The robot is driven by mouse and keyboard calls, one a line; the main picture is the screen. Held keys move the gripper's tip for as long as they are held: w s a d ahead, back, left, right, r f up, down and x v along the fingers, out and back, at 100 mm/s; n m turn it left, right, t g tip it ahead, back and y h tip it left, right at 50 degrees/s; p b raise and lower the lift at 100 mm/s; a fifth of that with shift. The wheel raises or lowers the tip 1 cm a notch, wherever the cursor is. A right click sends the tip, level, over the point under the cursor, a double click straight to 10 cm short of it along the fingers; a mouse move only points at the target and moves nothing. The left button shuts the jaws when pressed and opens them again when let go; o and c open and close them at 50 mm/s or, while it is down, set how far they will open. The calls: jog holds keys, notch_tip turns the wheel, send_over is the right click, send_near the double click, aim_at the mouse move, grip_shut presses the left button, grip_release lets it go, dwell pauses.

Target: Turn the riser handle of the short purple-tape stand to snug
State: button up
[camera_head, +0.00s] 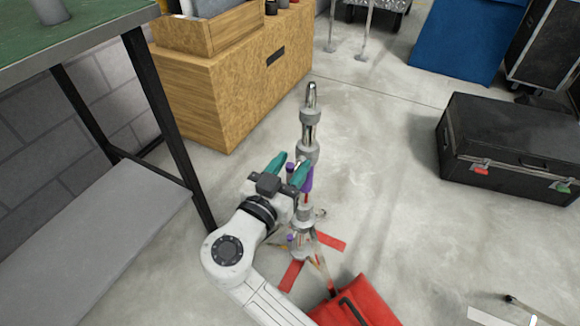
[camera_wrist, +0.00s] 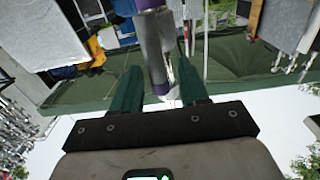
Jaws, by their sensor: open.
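The short stand (camera_head: 309,130) is a grey metal column with collars, standing upright on the floor with purple tape (camera_head: 308,180) partway up. My gripper (camera_head: 289,163) is at the column's left side, at the height of the purple tape. Its two teal fingers are open. In the wrist view, a grey bar with purple ends (camera_wrist: 157,45) lies between the spread fingers of my gripper (camera_wrist: 160,72). I cannot tell whether either finger touches it. The stand's lower part is partly hidden by my arm.
Red tape (camera_head: 292,275) marks the floor at the stand's base, with a red bag (camera_head: 358,305) in front. A wooden cabinet (camera_head: 230,85) stands behind left, and a green-topped table (camera_head: 85,35) at the left. A black case (camera_head: 512,150) is at the right. Floor between is clear.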

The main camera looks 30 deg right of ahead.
jog(key=shift+c, duration=0.4)
grip_shut()
jog(key=shift+n, duration=0.3)
jog(key=shift+w+a+f+n+p, duration=0.4)
jog(key=shift+n+p, duration=1.25)
jog(key=shift+n, duration=1.2)
jog(key=shift+w+a+f+n+p, duration=0.15)
jog(key=shift+w+f+n+p, duration=0.3)
jog(key=shift+n+p, duration=1.85)
jog(key=shift+w+a+f+n+p, duration=0.4)
jog(key=shift+n+p, duration=0.65)
jog(key=shift+n, duration=2.4)
jog(key=shift+s+d+f, duration=0.1)
jog(key=shift+s+f, duration=0.05)
